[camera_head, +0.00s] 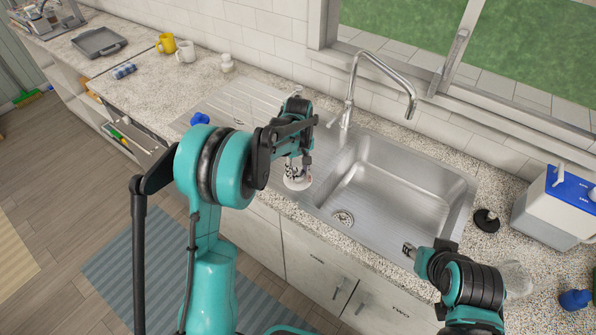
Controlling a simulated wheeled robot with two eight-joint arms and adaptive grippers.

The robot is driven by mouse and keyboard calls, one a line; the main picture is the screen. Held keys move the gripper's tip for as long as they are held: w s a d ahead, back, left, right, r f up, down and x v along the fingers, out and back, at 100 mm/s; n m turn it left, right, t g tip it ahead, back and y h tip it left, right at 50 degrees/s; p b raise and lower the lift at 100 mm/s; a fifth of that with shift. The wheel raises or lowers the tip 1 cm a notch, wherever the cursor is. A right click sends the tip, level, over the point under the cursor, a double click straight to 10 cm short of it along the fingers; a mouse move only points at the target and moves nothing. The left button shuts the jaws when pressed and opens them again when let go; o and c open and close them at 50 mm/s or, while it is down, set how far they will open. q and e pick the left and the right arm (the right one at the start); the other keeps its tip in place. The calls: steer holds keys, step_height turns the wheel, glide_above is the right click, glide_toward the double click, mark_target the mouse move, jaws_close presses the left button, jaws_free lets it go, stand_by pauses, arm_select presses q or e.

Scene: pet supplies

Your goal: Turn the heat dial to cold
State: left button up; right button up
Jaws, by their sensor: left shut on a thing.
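My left gripper (298,168) points down over the front edge of the counter, left of the sink basin. It is shut on a small white round thing (298,184) with a dark pattern above it; the fingers partly cover it. I cannot tell whether this is the heat dial, and no other clear dial shows. My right gripper (409,250) is at the front right of the sink, near the counter edge, pointing left. Its jaws are too small to judge.
A steel sink (390,180) with a tall faucet (350,88) is right of my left gripper. A black stopper-like thing (486,221), a white-and-blue container (552,208) and a clear jar (514,277) stand at right.

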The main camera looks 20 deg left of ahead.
mark_target(298, 172)
arm_select(q)
steer(key=shift+n, duration=0.9)
steer(key=o, duration=1.2)
steer(key=shift+c, duration=0.2)
step_height(298, 172, up, 12)
